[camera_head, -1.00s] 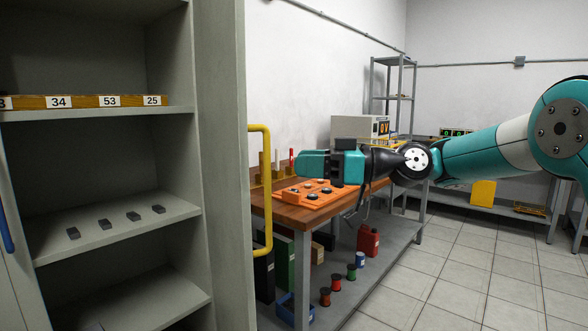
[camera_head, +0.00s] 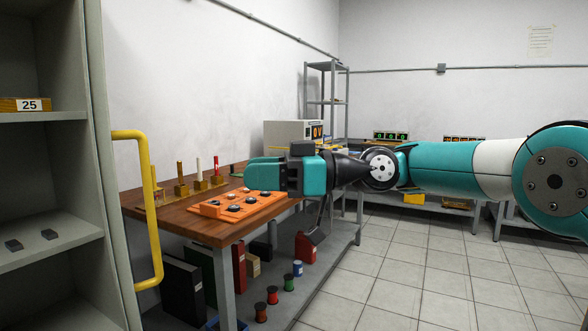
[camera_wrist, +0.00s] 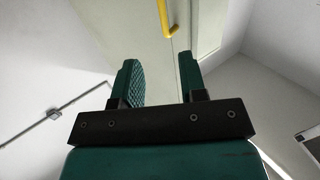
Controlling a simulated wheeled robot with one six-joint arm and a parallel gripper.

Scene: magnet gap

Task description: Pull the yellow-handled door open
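The yellow handle (camera_head: 152,215) is a tall bar on the outer face of a grey door panel (camera_head: 108,170) at the left of the head view. The panel stands open, with the cabinet's shelves showing to its left. My gripper (camera_head: 265,172) is to the right of the handle, over the workbench, pointing left and apart from the handle. In the wrist view my gripper (camera_wrist: 160,78) is open with nothing between its fingers. The handle's end (camera_wrist: 168,18) shows beyond the fingertips at the top, against a pale panel.
A wooden workbench (camera_head: 185,223) lies under my gripper, with an orange tray (camera_head: 210,207) and upright pegs (camera_head: 181,180). Boxes and spools sit on its lower shelf. A metal rack (camera_head: 328,105) stands behind. The tiled floor (camera_head: 420,270) at the right is clear.

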